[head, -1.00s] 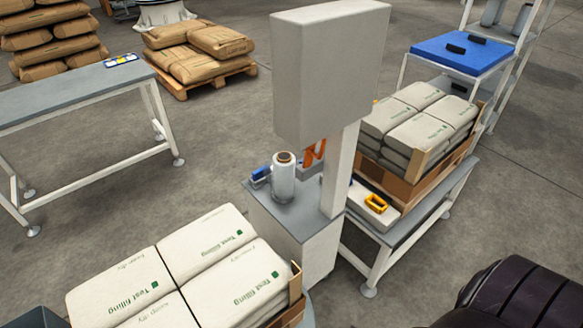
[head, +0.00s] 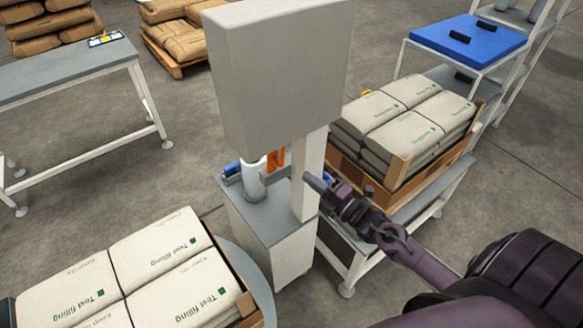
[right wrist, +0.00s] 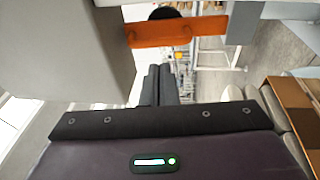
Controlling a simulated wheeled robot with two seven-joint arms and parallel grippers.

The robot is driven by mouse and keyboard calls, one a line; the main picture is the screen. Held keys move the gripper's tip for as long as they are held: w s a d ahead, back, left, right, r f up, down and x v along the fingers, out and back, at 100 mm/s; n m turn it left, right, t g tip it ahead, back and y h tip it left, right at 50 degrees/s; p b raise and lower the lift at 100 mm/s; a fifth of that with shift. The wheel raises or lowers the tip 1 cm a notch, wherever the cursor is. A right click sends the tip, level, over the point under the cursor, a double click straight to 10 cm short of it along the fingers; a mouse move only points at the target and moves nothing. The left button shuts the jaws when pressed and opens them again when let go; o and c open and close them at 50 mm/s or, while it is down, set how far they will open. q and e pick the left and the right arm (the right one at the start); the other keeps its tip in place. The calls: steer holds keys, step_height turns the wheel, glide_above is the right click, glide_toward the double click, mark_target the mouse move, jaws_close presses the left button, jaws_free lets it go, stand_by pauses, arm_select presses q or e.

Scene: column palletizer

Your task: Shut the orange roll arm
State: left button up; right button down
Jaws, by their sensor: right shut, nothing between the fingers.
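The orange roll arm (head: 275,160) shows under the grey machine housing, just right of the white film roll (head: 254,184). In the right wrist view the orange arm (right wrist: 175,32) is a flat bar across the top, ahead of the fingertips and apart from them, with a dark round part behind it. My right gripper (head: 316,183) is beside the machine's pale post, on its right, at about the height of the roll. Its dark fingers (right wrist: 158,82) are together and empty. I cannot tell whether the fingertips touch the post. My left gripper is not in view.
The grey housing (head: 280,80) hangs above the roll, and the post (head: 309,175) stands close to my gripper. Stacked white bags (head: 405,120) fill a carton at right. More bags (head: 130,275) lie at front left. Open floor lies left of the machine.

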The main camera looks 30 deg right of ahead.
mark_target(283, 151)
steer(key=f+b+x, duration=0.1)
steer(key=b+x, duration=0.1)
steer(key=x, duration=0.5)
steer(key=shift+w+r, duration=0.2)
steer(key=shift+r, duration=0.2)
steer(key=shift+d, duration=0.15)
steer(key=shift+g+h, duration=0.3)
steer(key=shift+g, duration=0.5)
steer(key=w, duration=0.1)
steer(key=w+r+p, duration=0.1)
steer(key=w+r, duration=0.1)
steer(key=w, duration=0.1)
steer(key=shift+a+r, duration=0.1)
steer(key=shift+a, duration=0.25)
steer(key=shift+s+d, duration=0.1)
steer(key=shift+d, duration=0.05)
